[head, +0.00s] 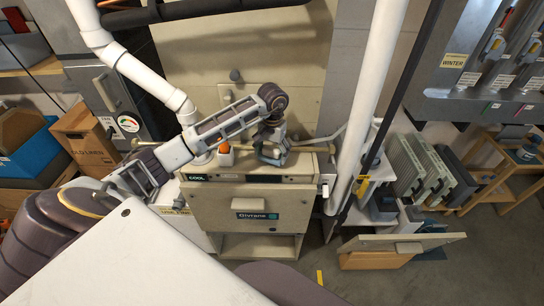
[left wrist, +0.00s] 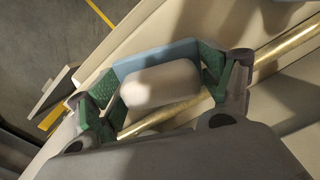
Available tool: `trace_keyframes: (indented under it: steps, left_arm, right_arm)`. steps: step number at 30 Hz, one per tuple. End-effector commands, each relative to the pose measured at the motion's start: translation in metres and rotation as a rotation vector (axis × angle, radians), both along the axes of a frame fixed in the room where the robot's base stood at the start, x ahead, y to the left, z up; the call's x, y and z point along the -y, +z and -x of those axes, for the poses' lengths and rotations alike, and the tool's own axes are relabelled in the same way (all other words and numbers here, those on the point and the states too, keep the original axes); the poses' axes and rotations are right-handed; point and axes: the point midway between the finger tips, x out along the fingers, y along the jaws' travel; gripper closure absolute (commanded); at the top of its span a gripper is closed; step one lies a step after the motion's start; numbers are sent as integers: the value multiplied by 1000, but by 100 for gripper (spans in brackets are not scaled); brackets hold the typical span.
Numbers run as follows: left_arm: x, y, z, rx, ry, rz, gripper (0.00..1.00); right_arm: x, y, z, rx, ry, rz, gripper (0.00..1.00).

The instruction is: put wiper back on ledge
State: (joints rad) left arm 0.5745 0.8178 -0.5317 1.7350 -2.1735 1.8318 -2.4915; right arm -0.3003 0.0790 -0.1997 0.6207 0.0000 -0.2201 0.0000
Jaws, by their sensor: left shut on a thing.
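The wiper, a blue block with a rounded white part, shows in the left wrist view (left wrist: 160,86). My left gripper (left wrist: 157,76) is shut on it, with green finger pads at its two ends. In the head view my left gripper (head: 271,150) is over the cream ledge (head: 215,168) on top of the Givrane cabinet, toward its right half. Only a little of the wiper shows there, under the fingers. I cannot tell whether it touches the ledge. My right gripper is not in view.
A brass pipe (left wrist: 280,48) runs along the ledge close to the wiper. A small orange-and-white object (head: 225,152) stands on the ledge left of my gripper. White pipes rise on the left (head: 145,78) and right (head: 371,85). A cabinet panel (head: 250,208) is below the ledge.

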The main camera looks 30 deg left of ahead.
Motion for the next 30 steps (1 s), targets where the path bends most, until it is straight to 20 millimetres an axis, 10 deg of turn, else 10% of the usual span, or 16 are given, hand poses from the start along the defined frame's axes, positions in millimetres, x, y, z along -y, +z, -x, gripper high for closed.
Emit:
trace_keyframes:
  steps: [21,22,30]
  left_arm:
    - [1,-25,0,1,-1,1,46]
    - [1,-25,0,1,-1,1,19]
    - [1,-24,0,1,-1,1,0]
  right_arm:
    - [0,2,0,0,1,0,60]
    - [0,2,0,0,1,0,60]
    - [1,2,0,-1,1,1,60]
